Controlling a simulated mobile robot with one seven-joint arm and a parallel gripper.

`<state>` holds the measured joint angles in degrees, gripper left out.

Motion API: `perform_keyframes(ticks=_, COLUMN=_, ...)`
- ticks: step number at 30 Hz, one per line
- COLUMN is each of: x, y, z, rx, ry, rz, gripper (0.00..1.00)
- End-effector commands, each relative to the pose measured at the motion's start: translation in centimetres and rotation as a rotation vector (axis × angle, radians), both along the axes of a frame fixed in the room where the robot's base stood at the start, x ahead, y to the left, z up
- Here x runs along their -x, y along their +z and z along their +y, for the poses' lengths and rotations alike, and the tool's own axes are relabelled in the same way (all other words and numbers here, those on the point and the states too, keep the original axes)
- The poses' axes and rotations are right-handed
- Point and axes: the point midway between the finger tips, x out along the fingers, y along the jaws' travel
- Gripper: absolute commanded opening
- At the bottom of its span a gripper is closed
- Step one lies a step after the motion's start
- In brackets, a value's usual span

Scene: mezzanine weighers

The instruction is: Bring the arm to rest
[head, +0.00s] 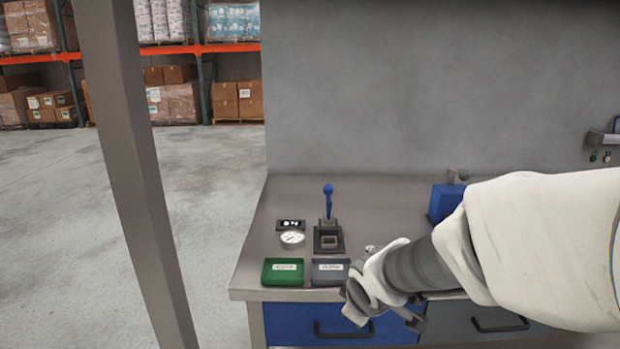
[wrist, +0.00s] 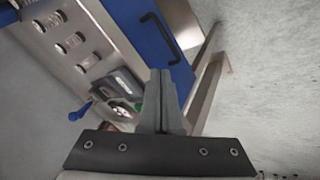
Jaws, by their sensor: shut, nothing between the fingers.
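My gripper (wrist: 162,74) is shut and empty, its two grey fingers together in the wrist view. It points past the front of a steel workbench (head: 390,200), with a blue drawer (wrist: 150,35) beyond the fingertips. In the head view my white and grey arm reaches in from the right across the front of the bench. The gripper itself is hard to make out there.
On the bench stand a blue-knobbed lever (head: 328,200), a round dial (head: 292,239), a small display (head: 291,224), a green tray (head: 283,272) and a grey tray (head: 330,270). A blue box (head: 446,202) is partly behind my arm. A post (head: 140,180) stands left; open floor lies beyond.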

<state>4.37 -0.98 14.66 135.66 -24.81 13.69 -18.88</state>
Motion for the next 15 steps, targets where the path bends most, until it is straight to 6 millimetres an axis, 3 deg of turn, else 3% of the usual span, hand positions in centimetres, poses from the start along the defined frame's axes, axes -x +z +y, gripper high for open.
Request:
perform_keyframes(ticks=1, x=1.0, y=1.6, z=-1.1, rx=-0.009, ry=-0.07, rz=-0.009, gripper=0.0)
perform_keyframes(ticks=6, x=5.2, y=5.4, z=-3.9, rx=-0.081, ry=-0.303, rz=-0.007, gripper=0.0)
perform_keyframes(ticks=15, x=13.6, y=9.3, z=-5.7, rx=-0.301, ry=-0.633, rz=0.026, gripper=0.0)
